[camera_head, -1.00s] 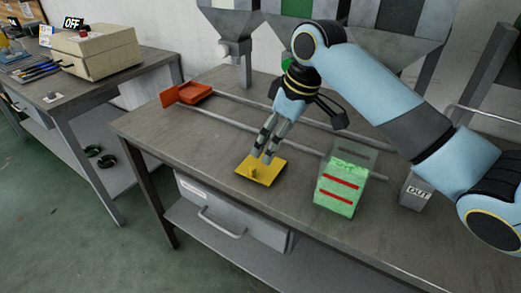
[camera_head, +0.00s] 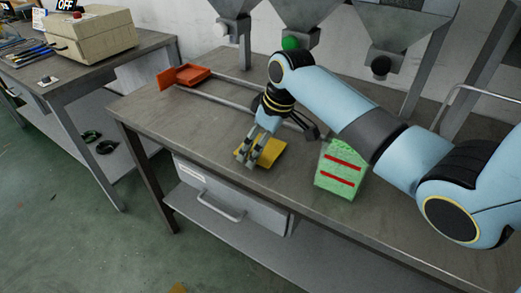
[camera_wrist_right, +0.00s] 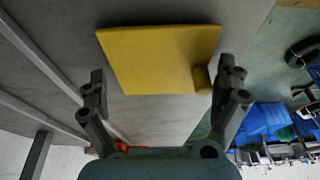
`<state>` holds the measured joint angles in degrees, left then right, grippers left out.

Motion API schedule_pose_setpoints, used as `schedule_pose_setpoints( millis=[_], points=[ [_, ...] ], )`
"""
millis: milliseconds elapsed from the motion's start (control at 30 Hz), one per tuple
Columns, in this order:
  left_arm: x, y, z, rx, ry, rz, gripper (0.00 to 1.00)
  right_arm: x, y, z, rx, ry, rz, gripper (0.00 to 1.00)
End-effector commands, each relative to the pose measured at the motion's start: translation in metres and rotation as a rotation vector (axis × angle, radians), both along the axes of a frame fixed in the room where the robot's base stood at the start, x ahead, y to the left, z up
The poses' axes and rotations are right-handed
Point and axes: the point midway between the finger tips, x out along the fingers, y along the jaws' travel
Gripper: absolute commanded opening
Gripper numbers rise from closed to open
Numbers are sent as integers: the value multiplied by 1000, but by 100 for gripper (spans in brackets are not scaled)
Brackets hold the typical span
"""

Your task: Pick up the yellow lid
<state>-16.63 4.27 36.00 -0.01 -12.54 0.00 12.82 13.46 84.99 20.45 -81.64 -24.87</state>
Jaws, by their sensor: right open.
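The yellow lid (camera_head: 268,152) lies flat on the grey workbench, partly hidden behind my right gripper in the head view. In the right wrist view the lid (camera_wrist_right: 158,55) is a flat square plate with a short yellow knob (camera_wrist_right: 201,79) near one corner. My right gripper (camera_head: 246,163) is low over the lid's left side in the head view. My left gripper is not in view.
A green container with red stripes (camera_head: 341,170) stands right of the lid, close to my right arm. A red-orange tray (camera_head: 184,76) sits at the bench's far left, by metal rails (camera_head: 222,98). Hoppers hang behind. The bench left of the gripper is clear.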

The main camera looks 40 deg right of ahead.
Motion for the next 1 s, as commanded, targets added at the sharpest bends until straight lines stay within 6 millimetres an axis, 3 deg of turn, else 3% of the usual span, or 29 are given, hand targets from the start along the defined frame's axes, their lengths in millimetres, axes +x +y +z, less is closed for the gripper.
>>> schedule_pose_setpoints(
  millis=[133,467,733,767,1000],
  points=[
    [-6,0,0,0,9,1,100,0,0,1,0,-1,0,100],
    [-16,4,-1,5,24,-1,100,0,0,1,0,0,0,57],
    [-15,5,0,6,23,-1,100,0,0,4,-1,-1,1,56],
    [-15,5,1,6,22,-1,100,0,0,7,-1,-3,0,51],
    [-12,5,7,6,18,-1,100,1,-1,54,-2,-5,1,50]
  ],
)
